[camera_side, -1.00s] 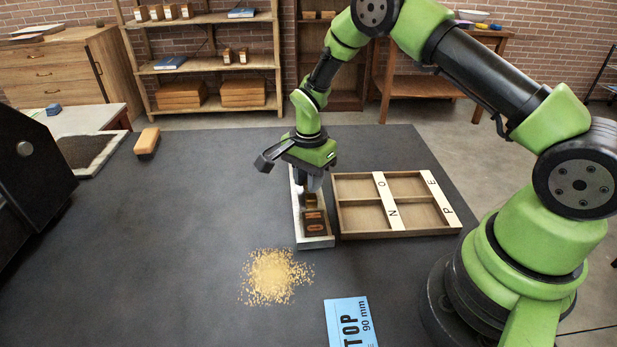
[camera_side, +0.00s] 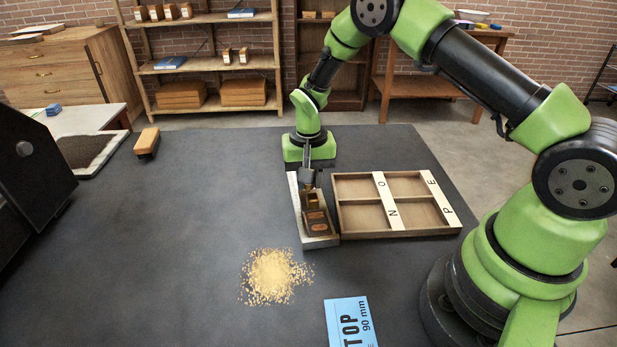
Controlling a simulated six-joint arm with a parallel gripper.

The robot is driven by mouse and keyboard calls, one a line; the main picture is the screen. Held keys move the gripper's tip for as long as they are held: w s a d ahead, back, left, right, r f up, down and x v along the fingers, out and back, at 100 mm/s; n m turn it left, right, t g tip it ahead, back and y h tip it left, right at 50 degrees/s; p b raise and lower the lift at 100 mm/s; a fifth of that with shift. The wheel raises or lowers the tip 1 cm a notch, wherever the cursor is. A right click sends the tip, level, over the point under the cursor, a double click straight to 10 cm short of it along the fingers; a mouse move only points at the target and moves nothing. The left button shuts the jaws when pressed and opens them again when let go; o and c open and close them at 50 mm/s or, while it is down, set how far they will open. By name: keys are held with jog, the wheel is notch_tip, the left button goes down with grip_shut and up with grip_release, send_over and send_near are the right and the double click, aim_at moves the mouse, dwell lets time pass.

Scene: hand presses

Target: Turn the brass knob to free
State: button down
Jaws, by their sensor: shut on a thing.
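A narrow grey metal tray (camera_side: 320,241) lies on the dark table, left of the wooden case. Brown blocks (camera_side: 316,222) with orange faces sit in its near part; I cannot read them. The brass knob (camera_side: 312,199) shows as a small gold patch in the tray, just behind the blocks. My gripper (camera_side: 308,187) points down over the tray and is shut on the brass knob. The jaws hide part of the knob, and its exact turn angle cannot be read.
A wooden case (camera_side: 355,217) with lettered strips stands close to the tray's right. Tan crumbs (camera_side: 272,277) lie in front, beside a blue card (camera_side: 350,322). A brush (camera_side: 147,142) lies at the back left; a black press (camera_side: 30,170) stands at the left edge. The middle left is clear.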

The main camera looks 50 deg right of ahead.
jog(key=n, duration=0.6)
dwell(0.4)
dwell(1.1)
jog(key=c, duration=1.2)
grip_release()
notch_tip(320, 180, up, 10)
